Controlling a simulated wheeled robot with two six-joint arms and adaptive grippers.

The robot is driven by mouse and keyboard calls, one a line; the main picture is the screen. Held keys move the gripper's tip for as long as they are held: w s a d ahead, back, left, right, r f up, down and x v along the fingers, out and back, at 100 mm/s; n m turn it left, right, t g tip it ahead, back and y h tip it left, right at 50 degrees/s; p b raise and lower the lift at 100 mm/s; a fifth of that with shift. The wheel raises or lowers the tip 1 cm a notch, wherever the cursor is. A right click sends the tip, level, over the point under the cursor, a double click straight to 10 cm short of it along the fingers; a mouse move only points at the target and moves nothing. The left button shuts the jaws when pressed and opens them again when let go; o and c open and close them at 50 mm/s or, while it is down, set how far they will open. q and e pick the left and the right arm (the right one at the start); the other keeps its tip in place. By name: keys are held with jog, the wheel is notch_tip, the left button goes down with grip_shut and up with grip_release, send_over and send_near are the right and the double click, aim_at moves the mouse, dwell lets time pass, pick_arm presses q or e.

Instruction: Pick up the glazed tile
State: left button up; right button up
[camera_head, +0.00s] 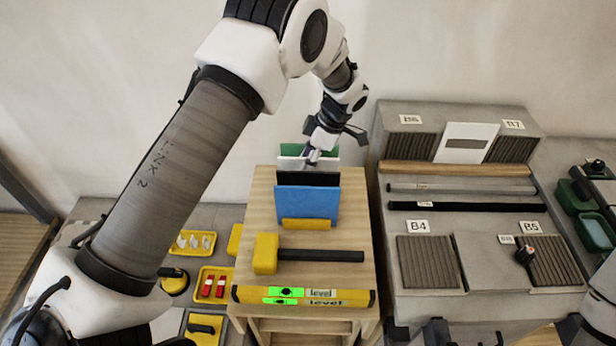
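Several upright tiles stand in a yellow rack (306,224) on the wooden stand. A blue tile (307,203) is in front, then a black one (308,179), a white one (290,163) and a green one (295,150) at the back. I cannot tell which of them is the glazed tile. My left gripper (314,157) points down at the top of the white tile, between the black and green ones. Its fingertips are small and partly hidden, so its grip is unclear. Dark parts at the bottom edge may belong to my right gripper (440,334).
A yellow mallet (266,254) and a level (305,297) lie in front of the rack. The grey bench (472,220) at right holds bars, ribbed pads and a leaning white panel (465,143). Yellow trays (213,286) with small parts sit at left.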

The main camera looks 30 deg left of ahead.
pick_arm(q)
jog(key=shift+w+f+b, duration=0.1)
jog(key=shift+f+b, duration=0.2)
dwell(0.4)
jog(key=shift+c, duration=0.3)
grip_shut()
